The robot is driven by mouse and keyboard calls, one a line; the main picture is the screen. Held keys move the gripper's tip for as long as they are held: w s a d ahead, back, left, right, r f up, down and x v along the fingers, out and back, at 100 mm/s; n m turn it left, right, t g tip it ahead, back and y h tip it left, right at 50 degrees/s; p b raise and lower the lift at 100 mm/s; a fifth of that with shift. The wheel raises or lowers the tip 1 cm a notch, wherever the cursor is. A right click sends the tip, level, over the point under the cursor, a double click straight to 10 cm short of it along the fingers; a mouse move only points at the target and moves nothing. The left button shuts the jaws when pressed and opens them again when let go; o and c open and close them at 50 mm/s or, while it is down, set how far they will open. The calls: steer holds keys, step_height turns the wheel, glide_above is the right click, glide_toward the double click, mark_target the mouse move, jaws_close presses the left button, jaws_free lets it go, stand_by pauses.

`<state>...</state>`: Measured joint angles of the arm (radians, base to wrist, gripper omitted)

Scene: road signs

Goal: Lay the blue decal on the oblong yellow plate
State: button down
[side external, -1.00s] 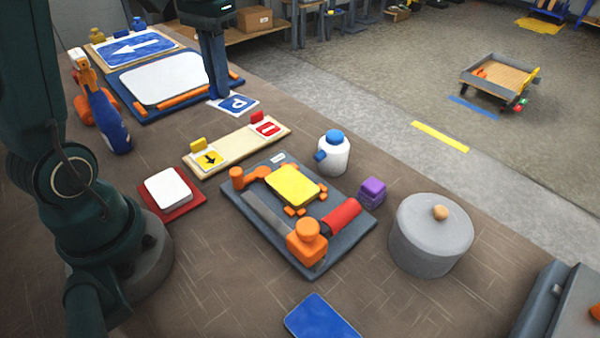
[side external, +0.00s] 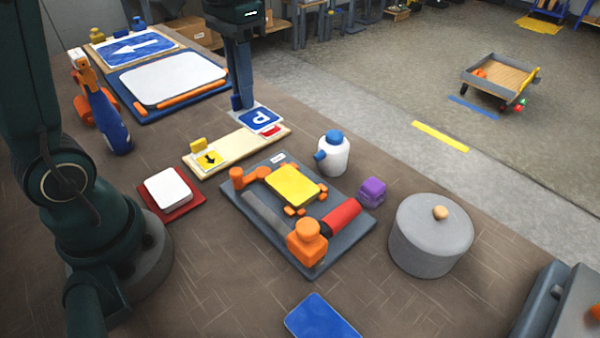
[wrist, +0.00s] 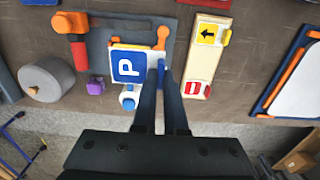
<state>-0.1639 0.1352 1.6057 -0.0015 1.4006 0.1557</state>
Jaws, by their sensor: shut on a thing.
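The blue decal (side external: 261,119), a square with a white P on a white backing sheet, is held by my gripper (side external: 241,104). My gripper is shut on the sheet's edge. In the side view the decal appears over the right end of the cream board, covering part of the red sign there. In the wrist view the decal (wrist: 127,67) lies left of my fingertips (wrist: 160,73). The yellow plate (side external: 296,184) rests on the dark grey fixture (side external: 255,213), nearer the side camera than the decal.
The cream board (side external: 225,145) holds a yellow arrow sign. A white bottle with blue cap (side external: 332,155), a purple block (side external: 371,192) and a grey lidded pot (side external: 430,235) stand right. Orange posts (side external: 307,240) and a red roller (side external: 341,216) stand on the fixture.

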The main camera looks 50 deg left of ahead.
steer(key=w+f, duration=0.3)
steer(key=f, duration=0.1)
glide_toward(279, 171)
steer(key=shift+f, duration=2.8)
steer(key=shift+f, duration=0.25)
steer(key=shift+c, duration=1.3)
jaws_free()
step_height(279, 171, up, 7)
